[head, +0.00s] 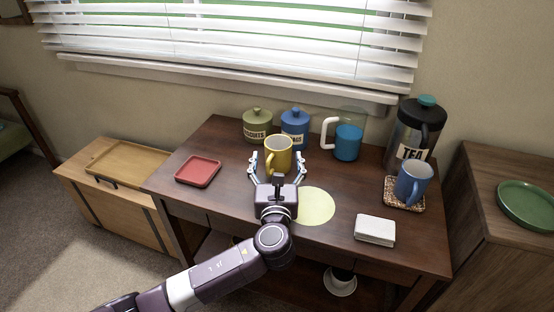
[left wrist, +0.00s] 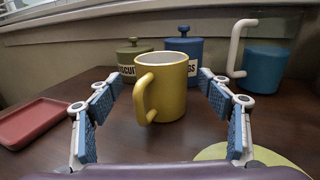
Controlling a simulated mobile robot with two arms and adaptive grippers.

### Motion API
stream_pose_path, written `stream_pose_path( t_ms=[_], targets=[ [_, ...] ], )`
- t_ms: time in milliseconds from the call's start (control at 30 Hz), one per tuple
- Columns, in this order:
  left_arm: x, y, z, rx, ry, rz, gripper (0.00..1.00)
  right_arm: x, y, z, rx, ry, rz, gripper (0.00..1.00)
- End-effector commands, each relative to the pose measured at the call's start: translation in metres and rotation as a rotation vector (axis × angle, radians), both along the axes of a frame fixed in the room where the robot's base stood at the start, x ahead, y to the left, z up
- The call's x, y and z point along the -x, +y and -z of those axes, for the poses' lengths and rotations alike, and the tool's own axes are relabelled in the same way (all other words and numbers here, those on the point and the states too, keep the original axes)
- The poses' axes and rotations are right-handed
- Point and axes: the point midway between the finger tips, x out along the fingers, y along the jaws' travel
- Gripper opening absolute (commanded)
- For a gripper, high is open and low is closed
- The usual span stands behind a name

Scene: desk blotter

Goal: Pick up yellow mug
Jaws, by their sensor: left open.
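The yellow mug (head: 279,155) stands upright on the dark wooden desk, near its middle, in the head view. My left gripper (head: 278,160) is open, with its two fingers spread on either side of the mug. In the left wrist view the mug (left wrist: 162,85) stands centred just beyond and between the blue-padded fingertips (left wrist: 160,82), its handle turned toward the camera and slightly left. I cannot see either finger touching it. My right gripper is in neither view.
Behind the mug stand a green biscuit jar (head: 257,126), a blue jar (head: 295,129) and a jug with blue contents (head: 348,142). A red tray (head: 198,171) lies left. A pale yellow disc (head: 316,207) lies front right. A blue mug (head: 412,184) stands farther right.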

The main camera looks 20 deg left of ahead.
Motion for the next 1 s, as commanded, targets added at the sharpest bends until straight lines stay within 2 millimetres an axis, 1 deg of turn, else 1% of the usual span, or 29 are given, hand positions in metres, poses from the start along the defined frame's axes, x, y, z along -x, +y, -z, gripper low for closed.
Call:
stream_pose_path(
  t_ms=[33,200,300,567,667,1000],
  targets=[
    [-0.008,0.001,0.002,0.000,-0.001,-0.002,0.72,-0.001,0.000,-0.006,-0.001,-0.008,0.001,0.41],
    [-0.030,0.006,0.003,0.000,-0.001,-0.002,0.72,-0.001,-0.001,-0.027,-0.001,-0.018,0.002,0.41],
    [-0.038,0.008,0.002,0.000,-0.001,0.000,0.72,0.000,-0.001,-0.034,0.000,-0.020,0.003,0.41],
    [-0.040,0.009,0.001,0.001,0.001,0.000,0.72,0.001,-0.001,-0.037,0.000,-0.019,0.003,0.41],
    [-0.039,0.009,0.001,0.001,0.001,0.000,0.62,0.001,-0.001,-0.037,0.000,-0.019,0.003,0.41],
    [-0.039,0.009,0.002,0.000,0.001,0.000,0.25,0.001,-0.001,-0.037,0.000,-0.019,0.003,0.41]
  ],
)
